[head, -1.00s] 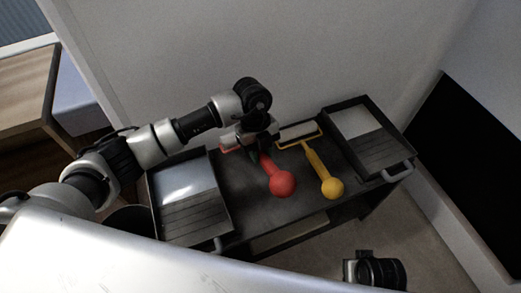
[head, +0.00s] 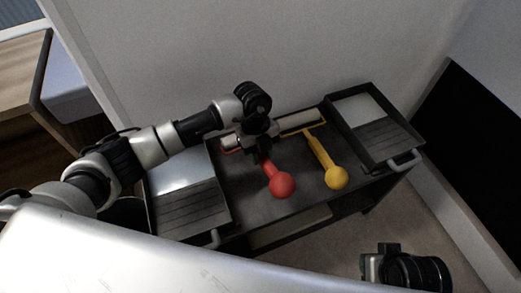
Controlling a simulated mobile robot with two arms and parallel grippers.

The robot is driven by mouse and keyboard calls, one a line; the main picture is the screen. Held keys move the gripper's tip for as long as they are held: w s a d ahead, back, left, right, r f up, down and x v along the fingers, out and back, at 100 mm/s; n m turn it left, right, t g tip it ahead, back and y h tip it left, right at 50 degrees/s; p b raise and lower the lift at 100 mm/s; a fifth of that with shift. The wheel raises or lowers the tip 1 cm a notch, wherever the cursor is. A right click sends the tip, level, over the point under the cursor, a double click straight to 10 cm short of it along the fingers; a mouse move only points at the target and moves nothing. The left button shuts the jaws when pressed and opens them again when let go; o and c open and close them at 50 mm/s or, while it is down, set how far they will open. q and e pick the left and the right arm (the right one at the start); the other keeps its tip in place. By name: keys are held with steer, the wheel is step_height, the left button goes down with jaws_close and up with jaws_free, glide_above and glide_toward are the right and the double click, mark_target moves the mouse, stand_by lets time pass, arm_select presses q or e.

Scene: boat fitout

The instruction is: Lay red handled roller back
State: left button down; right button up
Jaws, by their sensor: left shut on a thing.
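The red handled roller (head: 281,185) is on the dark cart top between two paint trays, its ball end toward the front. Its head lies toward the wall, partly hidden behind my left gripper. My left gripper (head: 263,155) reaches down from above and is shut on the red roller near the top of its handle. Whether the roller touches the surface is hard to tell. My right gripper's fingers are not in view; only a dark part of that arm shows at the lower right.
A yellow handled roller (head: 324,160) lies just to the right. A left paint tray (head: 190,213) and a right paint tray (head: 381,137) sit at the cart's ends. The wall is close behind the cart (head: 262,207). The front middle of its top is bare.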

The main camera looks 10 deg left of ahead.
arm_select(q)
steer(key=c, duration=0.8)
jaws_free()
